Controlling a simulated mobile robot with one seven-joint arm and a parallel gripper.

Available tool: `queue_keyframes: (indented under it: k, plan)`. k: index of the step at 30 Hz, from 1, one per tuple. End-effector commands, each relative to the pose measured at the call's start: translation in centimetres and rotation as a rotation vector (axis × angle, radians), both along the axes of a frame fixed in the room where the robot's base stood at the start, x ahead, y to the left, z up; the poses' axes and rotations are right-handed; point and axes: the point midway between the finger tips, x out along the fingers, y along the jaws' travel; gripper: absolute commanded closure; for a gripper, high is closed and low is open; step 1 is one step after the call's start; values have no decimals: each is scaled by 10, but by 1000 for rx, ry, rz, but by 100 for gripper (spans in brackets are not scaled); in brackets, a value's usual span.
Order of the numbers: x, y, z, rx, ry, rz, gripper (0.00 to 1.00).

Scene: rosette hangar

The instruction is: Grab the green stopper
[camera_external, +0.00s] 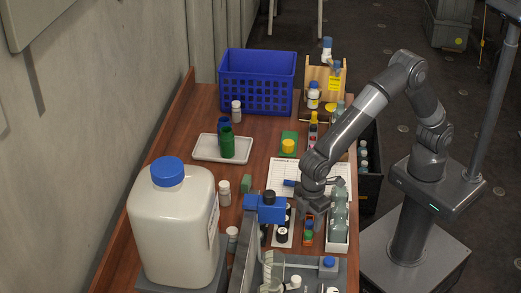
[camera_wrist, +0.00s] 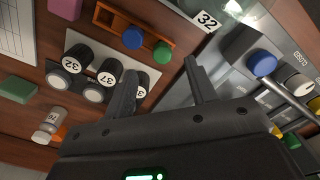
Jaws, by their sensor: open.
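The small round green stopper (camera_wrist: 162,51) sits at the end of an orange rack (camera_wrist: 165,27) in the wrist view, beside a blue stopper (camera_wrist: 132,38). In the external view the green stopper (camera_external: 309,234) shows small in the rack, below my gripper (camera_external: 312,207). In the wrist view my gripper (camera_wrist: 160,70) is open and empty. The green stopper appears between and just beyond its two fingertips, apart from both. The exact height gap cannot be told.
Black-capped numbered vials (camera_wrist: 80,58) stand left of the fingers. A grey device with a blue knob (camera_wrist: 262,63) is on the right. A white rack of bottles (camera_external: 338,240) stands close to my gripper. A large white jug (camera_external: 172,225) fills the front left.

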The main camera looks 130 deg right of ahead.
Motion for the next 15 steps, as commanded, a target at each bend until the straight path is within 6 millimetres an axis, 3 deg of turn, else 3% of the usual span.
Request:
queue_keyframes:
  k: [10,15]
  plan:
    - [2,3,-44,0,5,1,49]
    - [2,3,-51,0,0,0,49]
